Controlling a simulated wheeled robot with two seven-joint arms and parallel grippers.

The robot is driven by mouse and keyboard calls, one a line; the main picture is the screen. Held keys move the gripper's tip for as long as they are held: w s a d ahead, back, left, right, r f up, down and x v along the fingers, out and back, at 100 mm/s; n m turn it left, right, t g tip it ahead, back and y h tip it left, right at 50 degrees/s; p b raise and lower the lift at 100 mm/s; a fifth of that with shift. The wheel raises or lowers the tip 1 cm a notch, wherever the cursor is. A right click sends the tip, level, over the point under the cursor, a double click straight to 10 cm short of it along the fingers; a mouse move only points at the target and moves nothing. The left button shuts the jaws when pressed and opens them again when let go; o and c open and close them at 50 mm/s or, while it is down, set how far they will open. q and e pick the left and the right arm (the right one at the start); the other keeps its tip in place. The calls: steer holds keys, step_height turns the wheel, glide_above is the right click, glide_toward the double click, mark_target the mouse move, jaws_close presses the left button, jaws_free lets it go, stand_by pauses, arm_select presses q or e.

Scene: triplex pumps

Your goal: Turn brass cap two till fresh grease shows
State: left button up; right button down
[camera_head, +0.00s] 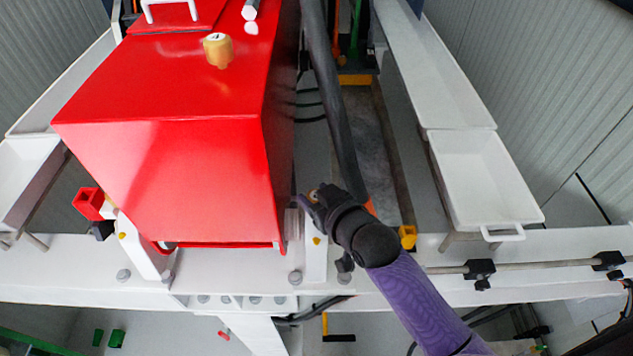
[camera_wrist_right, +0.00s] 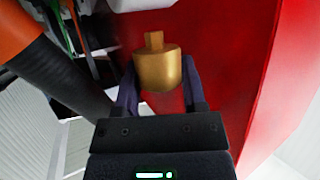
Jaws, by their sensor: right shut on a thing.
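A brass cap (camera_wrist_right: 158,70) with a small square knob stands out beside the red housing in the right wrist view. My right gripper (camera_wrist_right: 160,84) is shut on this cap, one finger on each side. In the head view the right gripper (camera_head: 311,200) is by the lower right side of the red housing (camera_head: 170,160), and it mostly hides the cap. Another brass cap (camera_head: 218,50) with a pale marked top stands on top of the housing, apart from the gripper. I see no grease around the held cap. My left gripper is out of view.
A thick dark hose (camera_head: 335,110) runs down close to my right gripper. White trays (camera_head: 485,180) stand to the right and left of the housing. A white beam (camera_head: 220,270) with bolts crosses below. A metal rod (camera_head: 540,265) with black clamps is at right.

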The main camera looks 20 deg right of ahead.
steer(key=shift+m+h+p, duration=0.35)
steer(key=shift+m+h, duration=0.05)
steer(key=shift+h, duration=0.1)
steer(key=shift+c, duration=0.8)
jaws_free()
steer(key=v, duration=1)
steer(key=shift+a+f, duration=0.15)
